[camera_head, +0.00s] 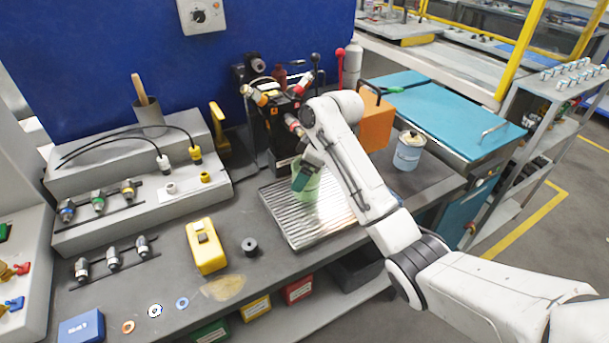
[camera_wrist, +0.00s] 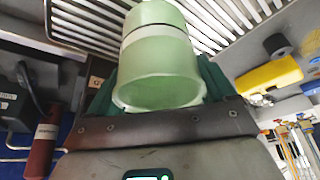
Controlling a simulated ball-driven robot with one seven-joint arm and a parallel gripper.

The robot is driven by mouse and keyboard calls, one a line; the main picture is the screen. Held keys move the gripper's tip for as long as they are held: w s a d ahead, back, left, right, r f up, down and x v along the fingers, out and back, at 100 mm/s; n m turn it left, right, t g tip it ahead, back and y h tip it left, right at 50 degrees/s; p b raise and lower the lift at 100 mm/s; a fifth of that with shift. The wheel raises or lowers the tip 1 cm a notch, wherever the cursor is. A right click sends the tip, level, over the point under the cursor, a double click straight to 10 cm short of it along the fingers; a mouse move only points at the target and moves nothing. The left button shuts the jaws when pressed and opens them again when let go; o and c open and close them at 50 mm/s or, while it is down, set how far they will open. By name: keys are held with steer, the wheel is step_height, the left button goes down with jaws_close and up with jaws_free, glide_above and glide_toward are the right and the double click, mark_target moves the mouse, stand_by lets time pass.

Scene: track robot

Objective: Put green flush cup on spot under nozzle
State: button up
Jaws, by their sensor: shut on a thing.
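The pale green cup (camera_head: 307,187) is at the rear left part of the ribbed metal drip tray (camera_head: 334,213), below the black nozzle stand (camera_head: 262,115). My gripper (camera_head: 307,173) is shut around it, and the arm hides part of the tray and stand. In the wrist view the cup (camera_wrist: 158,50) shows its open mouth between the dark green fingers of my gripper (camera_wrist: 158,85). Slats of the drip tray (camera_wrist: 225,18) lie behind it. I cannot tell whether the cup's base touches the slats.
A yellow box (camera_head: 206,246) and a black ring (camera_head: 249,246) lie to the left. A grey stepped rack (camera_head: 140,185) with connectors fills the bench's left side.

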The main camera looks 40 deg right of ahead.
steer(key=shift+f, duration=0.15)
steer(key=o, duration=0.9)
steer(key=p+v, duration=0.1)
steer(key=v, duration=1)
steer(key=shift+w+p, duration=0.1)
steer(key=shift+p, duration=0.3)
steer(key=shift+s+r+p, duration=0.3)
steer(key=shift+r+p, duration=0.05)
steer(key=shift+r, duration=0.25)
